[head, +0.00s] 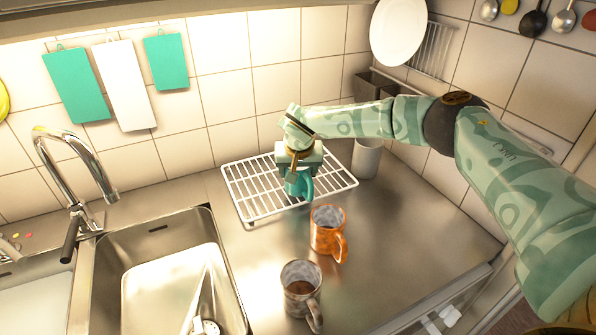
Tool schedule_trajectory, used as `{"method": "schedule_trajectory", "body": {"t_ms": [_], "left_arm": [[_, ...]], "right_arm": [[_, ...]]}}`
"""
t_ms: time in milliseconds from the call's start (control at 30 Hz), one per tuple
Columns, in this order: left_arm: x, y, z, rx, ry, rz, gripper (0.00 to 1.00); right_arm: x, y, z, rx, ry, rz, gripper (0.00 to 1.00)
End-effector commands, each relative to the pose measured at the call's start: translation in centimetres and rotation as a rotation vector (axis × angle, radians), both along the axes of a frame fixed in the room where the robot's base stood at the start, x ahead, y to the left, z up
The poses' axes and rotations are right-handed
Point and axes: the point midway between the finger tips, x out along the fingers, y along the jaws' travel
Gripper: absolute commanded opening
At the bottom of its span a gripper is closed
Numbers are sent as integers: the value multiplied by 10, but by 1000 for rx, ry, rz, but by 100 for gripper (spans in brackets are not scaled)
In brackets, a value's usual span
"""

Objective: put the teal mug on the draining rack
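The teal mug (305,188) is upright over the front right part of the white wire draining rack (243,196), its handle to the right. From this one view I cannot tell whether its base touches the wires. My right gripper (293,178) comes down on the mug from above, with one finger visible against its near side. It looks shut on the mug, though the other finger is hidden. The gripper body covers the mug's rim. My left gripper is not in view.
An orange mug (327,232) and a grey-brown patterned mug (301,291) stand on the steel counter in front of the rack. A light grey cup (367,158) stands right of the rack. The sink (166,247) and tap (75,165) are left.

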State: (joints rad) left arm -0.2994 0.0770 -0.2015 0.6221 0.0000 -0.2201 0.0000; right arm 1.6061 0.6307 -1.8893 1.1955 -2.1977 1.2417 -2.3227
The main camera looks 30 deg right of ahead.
Motion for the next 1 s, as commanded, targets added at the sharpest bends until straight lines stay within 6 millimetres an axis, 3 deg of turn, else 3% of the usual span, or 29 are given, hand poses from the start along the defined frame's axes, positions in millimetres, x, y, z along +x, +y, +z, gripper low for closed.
{"method": "schedule_trajectory", "body": {"t_ms": [133, 167, 233, 567, 667, 1000], "left_arm": [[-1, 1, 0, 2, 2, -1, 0], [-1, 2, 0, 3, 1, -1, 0], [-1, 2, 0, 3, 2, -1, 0], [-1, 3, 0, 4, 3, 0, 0], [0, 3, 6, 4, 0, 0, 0], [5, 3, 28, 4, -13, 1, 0]], "right_arm": [[0, 0, -3, 0, 0, 0, 31], [0, 0, -3, 0, 1, 0, 68], [0, 0, -3, 0, 1, 0, 87], [0, 0, 0, 0, 0, 0, 87], [-4, 2, 14, 0, -2, 3, 87], [-30, 15, 86, 0, -2, 2, 87]]}}
